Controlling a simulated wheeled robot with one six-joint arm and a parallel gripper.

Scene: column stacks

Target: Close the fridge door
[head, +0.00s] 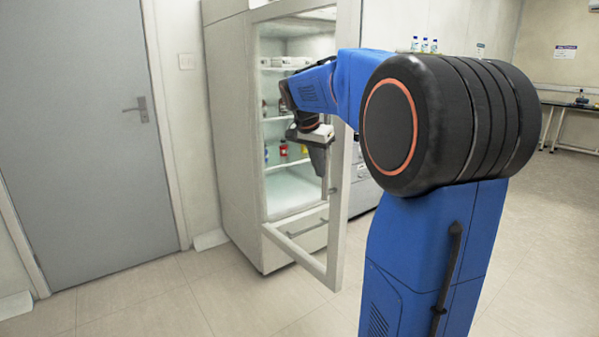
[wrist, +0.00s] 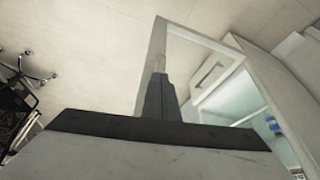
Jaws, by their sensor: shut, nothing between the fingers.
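The fridge (head: 228,140) is a tall pale cabinet left of my arm, and its interior shelves show. The fridge door (head: 340,240) is a pale frame with a see-through middle. It stands open, swung out toward me. My gripper (head: 325,196) is shut and empty, pointing down beside the upright bar at the door's free edge. My arm crosses in front of that bar. In the wrist view, the shut fingers (wrist: 158,75) overlap the door frame (wrist: 205,41); I cannot tell whether they touch it.
Small bottles (head: 283,149) and pale containers (head: 285,62) sit on the fridge shelves. A grey door (head: 80,130) is in the wall at left. More bottles (head: 424,45) stand beyond my arm. A table (head: 570,104) is at far right. The floor in front is clear.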

